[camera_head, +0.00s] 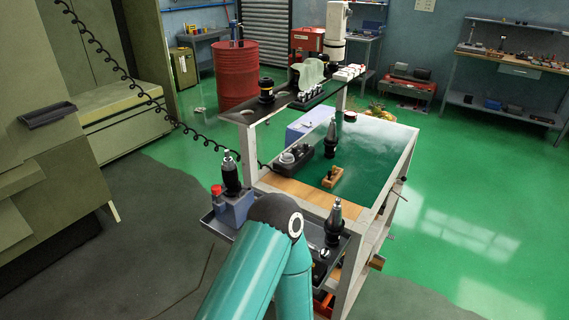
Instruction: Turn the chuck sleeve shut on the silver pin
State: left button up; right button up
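A black chuck (231,178) stands upright in a blue-grey block (235,209) on the cart's near left shelf. A short silver piece (228,156) sticks up from its top; it may be the silver pin, and I cannot tell how tight the sleeve is. A similar black holder with a silver cone (334,214) stands on the near right of the shelf, and another (331,138) stands on the cart top. My teal arm rises from the bottom edge in front of the cart and hides part of the shelf. Neither gripper is in view.
The cart top (290,190) carries a dark tray (293,160) and a small wooden block (332,176). A raised rear shelf (249,114) holds several small parts. A red knob (216,189) sits beside the blue-grey block. The green floor right of the cart is clear.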

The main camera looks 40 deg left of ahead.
aim_at(230, 173)
jog(key=z, duration=0.25)
jog(key=k, duration=2.1)
jog(key=u, duration=0.8)
jog(key=i, duration=1.7)
jog(key=z, duration=0.05)
